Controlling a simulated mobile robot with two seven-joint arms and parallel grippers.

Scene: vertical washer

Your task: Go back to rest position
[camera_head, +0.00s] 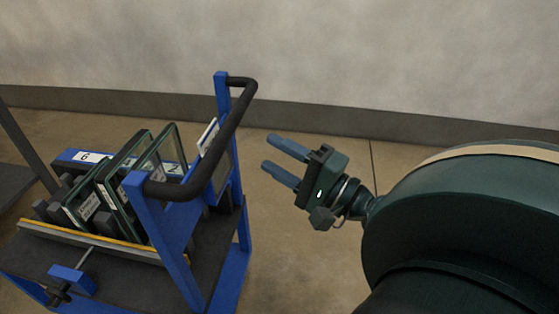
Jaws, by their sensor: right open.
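My right gripper (276,157) is in the middle of the head view, with its two blue fingers apart and nothing between them. It points to the left, just right of the blue cart's handle, and appears clear of the cart. Its wrist joins my large dark green arm at the right of the picture. My left gripper is not in view.
A blue cart (230,283) with a black curved handle (224,140) stands at the left. It holds several upright framed glass panels (121,180) with labels. Open floor (300,255) lies right of the cart. A pale wall (400,65) runs behind.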

